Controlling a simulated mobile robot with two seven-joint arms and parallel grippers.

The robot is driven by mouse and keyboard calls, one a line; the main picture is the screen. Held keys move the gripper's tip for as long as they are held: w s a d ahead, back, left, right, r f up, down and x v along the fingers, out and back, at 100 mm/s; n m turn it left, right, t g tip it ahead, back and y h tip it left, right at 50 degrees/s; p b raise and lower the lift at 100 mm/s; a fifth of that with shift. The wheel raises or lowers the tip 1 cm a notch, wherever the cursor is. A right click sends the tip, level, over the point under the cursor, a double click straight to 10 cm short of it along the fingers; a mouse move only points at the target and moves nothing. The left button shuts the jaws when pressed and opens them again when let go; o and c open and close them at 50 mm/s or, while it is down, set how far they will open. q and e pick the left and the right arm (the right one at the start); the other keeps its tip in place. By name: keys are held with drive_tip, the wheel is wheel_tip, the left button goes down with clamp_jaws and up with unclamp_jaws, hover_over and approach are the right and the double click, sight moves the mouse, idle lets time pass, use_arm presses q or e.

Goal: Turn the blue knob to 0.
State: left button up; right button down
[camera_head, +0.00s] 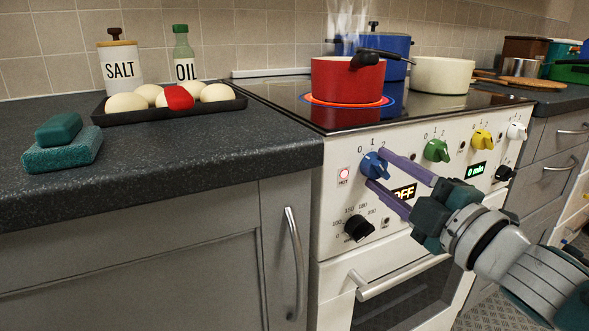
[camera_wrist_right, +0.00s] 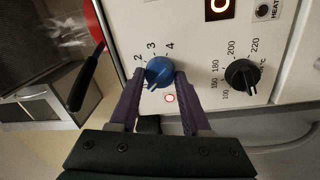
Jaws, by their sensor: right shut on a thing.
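The blue knob (camera_head: 374,165) is on the white stove front, at the left end of the upper knob row, with 0, 1 and 2 printed above it. My right gripper (camera_head: 375,168) is shut on it, one purple finger above and one below. In the wrist view, the fingers lie on either side of the blue knob (camera_wrist_right: 160,71). A pale mark on the knob points down and slightly left there, towards the red lamp side. In that view 2, 3 and 4 are readable and 0 is not visible. My left gripper is not in view.
A red pot (camera_head: 347,82) stands on a glowing ring above the knob. The red HOT lamp (camera_head: 344,175) is lit. A black oven knob (camera_head: 358,228) sits below, a green knob (camera_head: 437,150) to the right. The oven handle (camera_head: 398,277) juts out below.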

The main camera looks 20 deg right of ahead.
drive_tip(key=shift+c, duration=1.8)
unclamp_jaws()
drive_tip(key=s+p, duration=0.1)
drive_tip(key=s, duration=0.9)
drive_tip(key=shift+d+f, duration=0.35)
